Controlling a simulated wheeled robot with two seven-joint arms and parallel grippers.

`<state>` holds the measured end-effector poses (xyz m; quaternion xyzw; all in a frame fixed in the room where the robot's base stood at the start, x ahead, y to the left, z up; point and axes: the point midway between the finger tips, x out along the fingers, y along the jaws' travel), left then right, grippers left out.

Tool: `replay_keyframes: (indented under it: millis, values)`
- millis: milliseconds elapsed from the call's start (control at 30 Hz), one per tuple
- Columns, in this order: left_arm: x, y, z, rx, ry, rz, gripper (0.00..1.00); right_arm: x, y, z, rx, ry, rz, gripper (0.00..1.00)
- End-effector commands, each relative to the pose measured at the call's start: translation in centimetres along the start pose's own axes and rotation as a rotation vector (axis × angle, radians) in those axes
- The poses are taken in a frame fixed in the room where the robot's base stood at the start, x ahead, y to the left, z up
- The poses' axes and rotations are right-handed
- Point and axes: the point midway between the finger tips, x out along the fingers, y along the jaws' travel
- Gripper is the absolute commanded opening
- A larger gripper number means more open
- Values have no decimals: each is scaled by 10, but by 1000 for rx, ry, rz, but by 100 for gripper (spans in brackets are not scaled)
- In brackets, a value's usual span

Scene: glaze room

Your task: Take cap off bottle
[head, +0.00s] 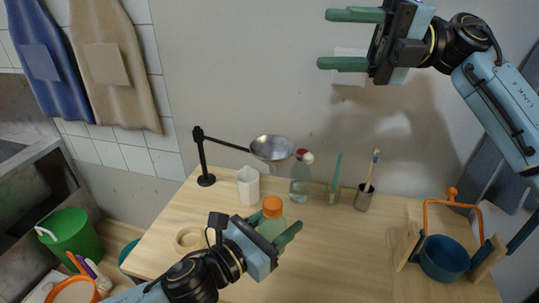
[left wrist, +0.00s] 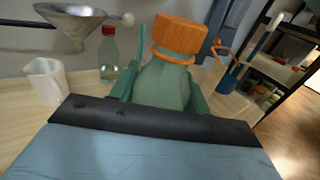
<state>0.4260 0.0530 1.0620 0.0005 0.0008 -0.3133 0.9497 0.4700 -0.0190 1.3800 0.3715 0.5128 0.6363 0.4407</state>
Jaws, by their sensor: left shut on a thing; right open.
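A green bottle (head: 270,229) with an orange cap (head: 272,206) stands near the front middle of the wooden table. My left gripper (head: 276,226) is shut on the bottle's body, one green finger on each side. In the left wrist view the bottle (left wrist: 163,87) sits between the fingers, and the cap (left wrist: 180,36) is on its top, above the fingers. The bottle's base is hidden behind the gripper. My right gripper (head: 325,40) is open and empty, raised high at the upper right, well away from the bottle.
Behind the bottle stand a white cup (head: 248,187), a clear bottle with a red top (head: 299,188), a metal funnel (head: 272,149) on a black stand, and brush holders (head: 363,199). A wooden ring (head: 189,239) lies left. A blue pot (head: 443,262) is right.

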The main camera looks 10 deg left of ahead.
Motion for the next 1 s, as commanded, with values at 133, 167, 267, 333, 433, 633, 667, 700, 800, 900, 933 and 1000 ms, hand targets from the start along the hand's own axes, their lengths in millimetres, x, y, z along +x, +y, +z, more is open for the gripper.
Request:
replay_keyframes:
  millis: [133,167,267,333,433,633,667,700,800,900,933,1000]
  values:
    - [0,0,0,0,-1,0,0,62,-40,-22,-11,183,-299,48]
    - [0,0,0,0,-1,0,0,72,-49,-27,-14,219,-371,48]
    - [0,0,0,0,-1,0,0,99,-85,-44,-31,335,-654,48]
    - [0,0,0,0,-1,0,0,108,-108,-52,-47,394,-856,48]
    - [0,0,0,0,-1,0,0,110,-131,-58,-73,439,-1116,48]
    - [0,0,0,0,-1,0,0,102,-150,-57,-117,451,-1452,48]
    - [0,0,0,0,-1,0,0,101,-151,-57,-121,449,-1478,48]
    - [0,0,0,0,-1,0,0,100,-152,-56,-125,448,-1505,48]
    - [0,0,0,0,-1,0,0,98,-158,-57,-128,446,-1537,48]
    - [0,0,0,0,-1,0,0,97,-170,-59,-127,445,-1539,48]
    - [0,0,0,0,-1,0,0,97,-175,-60,-126,446,-1537,48]
    - [0,0,0,0,-1,0,0,97,-186,-63,-127,446,-1536,48]
